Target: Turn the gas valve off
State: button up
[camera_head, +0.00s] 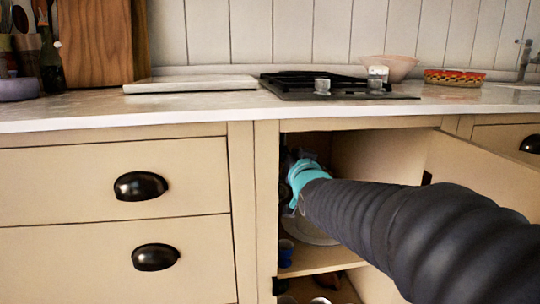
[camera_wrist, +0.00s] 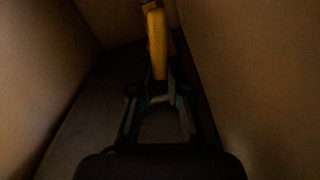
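The gas valve's yellow handle (camera_wrist: 157,42) stands out in the dim wrist view, at the top centre, roughly upright and ahead of my gripper. My gripper (camera_wrist: 160,82) points at its lower end, with its finger links on both sides of the picture's middle. It is too dark to tell whether the fingertips touch the handle or how far apart they are. In the head view my arm reaches into the open cabinet under the hob; the valve is not visible there and the gripper end is mostly hidden in shadow.
The open cabinet door (camera_head: 482,172) is on the right, close to my arm. A shelf (camera_head: 318,260) lies below, with a pale round dish (camera_head: 310,232) above it. Drawers (camera_head: 110,181) are at left. The worktop (camera_head: 200,106) and hob (camera_head: 315,82) are above. Cabinet walls are close around my gripper.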

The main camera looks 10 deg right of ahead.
jog(key=o, duration=0.4)
jog(key=shift+o, duration=0.2)
jog(key=s, duration=1.2)
jog(key=shift+c, duration=0.3)
